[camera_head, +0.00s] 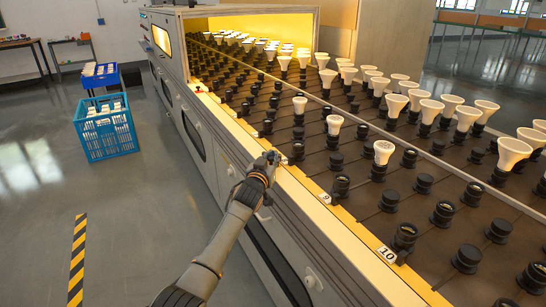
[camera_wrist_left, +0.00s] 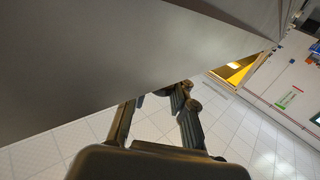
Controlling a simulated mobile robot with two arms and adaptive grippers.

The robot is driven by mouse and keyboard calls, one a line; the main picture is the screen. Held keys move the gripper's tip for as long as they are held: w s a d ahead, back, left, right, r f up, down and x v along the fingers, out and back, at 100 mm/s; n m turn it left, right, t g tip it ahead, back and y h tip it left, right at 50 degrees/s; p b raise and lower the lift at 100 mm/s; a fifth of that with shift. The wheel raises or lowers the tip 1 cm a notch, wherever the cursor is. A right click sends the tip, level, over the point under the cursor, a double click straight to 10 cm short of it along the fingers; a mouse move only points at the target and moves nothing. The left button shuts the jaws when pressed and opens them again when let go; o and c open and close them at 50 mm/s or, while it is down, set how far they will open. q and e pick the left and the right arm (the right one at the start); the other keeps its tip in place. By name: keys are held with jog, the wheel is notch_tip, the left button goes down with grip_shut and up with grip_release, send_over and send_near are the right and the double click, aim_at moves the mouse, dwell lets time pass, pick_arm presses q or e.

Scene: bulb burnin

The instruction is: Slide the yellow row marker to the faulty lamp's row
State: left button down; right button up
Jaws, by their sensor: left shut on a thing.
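My left gripper (camera_head: 270,158) is at the yellow front ledge (camera_head: 305,180) of the lamp rack, just before the plate numbered 9 (camera_head: 325,198). It is shut, and the yellow row marker is not clearly visible; the fingers hide what they hold. In the left wrist view the fingers (camera_wrist_left: 158,122) reach up beside a grey panel. White lamps stand in dark sockets; nearer ones include one with a greyish mark on its face (camera_head: 383,150), another lamp (camera_head: 334,124) and a smaller one (camera_head: 300,104). I cannot tell which is faulty. My right gripper is not in view.
A plate numbered 10 (camera_head: 387,254) sits nearer on the ledge. Empty sockets (camera_head: 467,258) fill the near rack. A small red-topped piece (camera_head: 197,88) is at the ledge's far end. A blue crate (camera_head: 106,130) stands left on open floor.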

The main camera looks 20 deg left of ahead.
pick_arm(q)
jog(key=shift+s+a+f, duration=0.15)
jog(key=shift+a+f, duration=0.25)
jog(key=shift+a, duration=0.05)
jog(key=c, duration=1.7)
grip_release()
jog(key=o, duration=0.4)
jog(key=shift+s+a, duration=0.1)
jog(key=shift+o, duration=0.5)
jog(key=shift+s+a+r, duration=0.1)
jog(key=shift+r, duration=0.05)
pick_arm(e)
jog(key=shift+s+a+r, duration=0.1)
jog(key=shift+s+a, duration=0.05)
pick_arm(q)
jog(key=shift+d+r, duration=0.2)
jog(key=shift+d, duration=0.05)
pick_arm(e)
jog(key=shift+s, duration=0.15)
pick_arm(q)
jog(key=s+d, duration=0.1)
jog(key=s, duration=1)
jog(key=shift+s+d, duration=0.2)
jog(key=shift+s, duration=0.15)
